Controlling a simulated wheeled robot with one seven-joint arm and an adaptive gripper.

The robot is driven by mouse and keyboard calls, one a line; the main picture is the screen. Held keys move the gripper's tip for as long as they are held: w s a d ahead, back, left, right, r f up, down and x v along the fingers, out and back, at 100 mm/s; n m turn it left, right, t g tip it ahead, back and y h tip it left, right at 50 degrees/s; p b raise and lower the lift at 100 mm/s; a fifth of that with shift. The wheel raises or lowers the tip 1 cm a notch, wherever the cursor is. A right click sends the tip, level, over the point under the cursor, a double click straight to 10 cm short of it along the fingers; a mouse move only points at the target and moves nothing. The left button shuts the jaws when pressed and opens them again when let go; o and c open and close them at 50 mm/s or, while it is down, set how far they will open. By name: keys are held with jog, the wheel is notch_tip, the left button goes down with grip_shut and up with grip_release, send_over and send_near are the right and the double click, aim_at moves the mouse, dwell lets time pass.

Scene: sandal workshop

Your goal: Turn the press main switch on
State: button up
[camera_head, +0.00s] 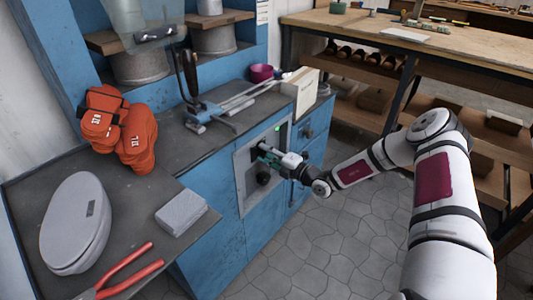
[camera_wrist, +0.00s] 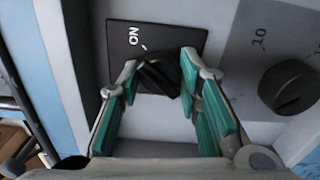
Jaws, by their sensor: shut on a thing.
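The press main switch is a black rotary knob (camera_wrist: 158,76) on a black square plate (camera_wrist: 122,38) marked ON, in the wrist view. A short white tick shows beside the lettering. My gripper (camera_wrist: 160,80) has its teal-padded fingers on both sides of the knob and is shut on it. The knob's exact pointing direction is hard to tell. In the head view, my gripper (camera_head: 268,155) is at the grey control panel (camera_head: 243,170) on the blue press front, and it hides the switch there.
A second black dial (camera_wrist: 290,87) with numbers sits to the right in the wrist view. A small green light (camera_head: 277,129) shows on the panel. Orange gloves (camera_head: 138,140), a grey oval object (camera_head: 70,215) and red-handled pliers (camera_head: 128,268) lie on the worktop. Tiled floor lies open below.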

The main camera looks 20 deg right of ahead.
jog(key=shift+m, duration=0.6)
jog(key=o, duration=1.1)
jog(key=shift+s+d, duration=0.1)
jog(key=v, duration=1.1)
jog(key=shift+s+d, duration=0.2)
jog(key=shift+s, duration=0.15)
